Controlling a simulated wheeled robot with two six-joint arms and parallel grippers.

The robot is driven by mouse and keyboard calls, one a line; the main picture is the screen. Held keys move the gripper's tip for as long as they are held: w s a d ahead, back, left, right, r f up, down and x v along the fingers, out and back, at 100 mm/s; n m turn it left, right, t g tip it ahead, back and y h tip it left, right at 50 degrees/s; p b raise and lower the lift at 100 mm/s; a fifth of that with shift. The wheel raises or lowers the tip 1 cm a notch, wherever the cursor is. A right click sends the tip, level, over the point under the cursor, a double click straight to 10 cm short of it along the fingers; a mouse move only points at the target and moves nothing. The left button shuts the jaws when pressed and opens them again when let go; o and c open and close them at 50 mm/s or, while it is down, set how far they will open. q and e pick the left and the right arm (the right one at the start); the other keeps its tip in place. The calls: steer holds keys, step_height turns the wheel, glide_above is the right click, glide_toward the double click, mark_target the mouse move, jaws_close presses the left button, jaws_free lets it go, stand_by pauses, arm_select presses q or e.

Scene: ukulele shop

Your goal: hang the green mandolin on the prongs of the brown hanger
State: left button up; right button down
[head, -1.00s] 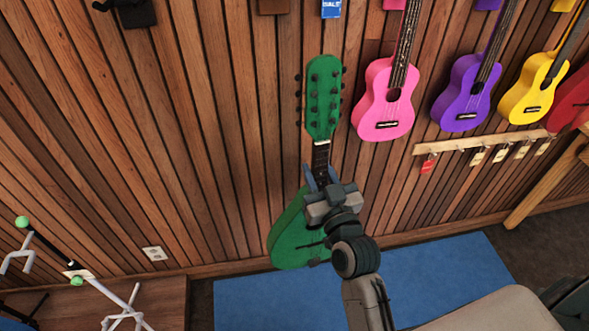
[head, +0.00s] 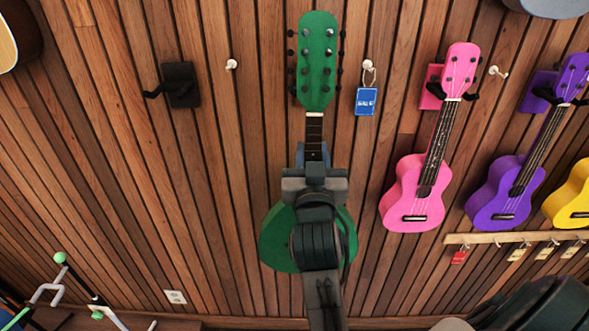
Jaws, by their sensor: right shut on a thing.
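The green mandolin (head: 317,60) is held upright in front of the slatted wall, its headstock at the top and its round body below. My right gripper (head: 314,165) is shut on its neck just above the body. The gripper and my arm cover much of the body. The brown hanger does not show now; the headstock may be hiding it. My left gripper is not in view.
A black hanger (head: 179,85) is on the wall to the left. A white hook (head: 231,64) and a blue sale tag (head: 366,101) flank the headstock. A pink ukulele (head: 428,165) and a purple ukulele (head: 508,190) hang to the right. A stand (head: 62,285) is lower left.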

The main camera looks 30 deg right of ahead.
steer(key=shift+w+r, duration=0.1)
steer(key=shift+r, duration=0.3)
steer(key=shift+w+d, duration=0.15)
steer(key=shift+w, duration=0.2)
steer(key=shift+w+d+f, duration=0.1)
steer(key=shift+w+d, duration=0.2)
steer(key=shift+w, duration=0.2)
steer(key=shift+w+d+f+b, duration=0.1)
steer(key=shift+w+d+b, duration=0.1)
steer(key=shift+w+d, duration=0.25)
steer(key=shift+w+d+f+b, duration=0.1)
steer(key=shift+w+d+b, duration=0.1)
steer(key=shift+w, duration=0.35)
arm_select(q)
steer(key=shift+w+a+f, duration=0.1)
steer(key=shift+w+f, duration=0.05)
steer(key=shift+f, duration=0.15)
arm_select(e)
steer(key=shift+w, duration=0.1)
steer(key=shift+w+d+r, duration=0.1)
steer(key=shift+w+d, duration=0.1)
steer(key=shift+w, duration=0.1)
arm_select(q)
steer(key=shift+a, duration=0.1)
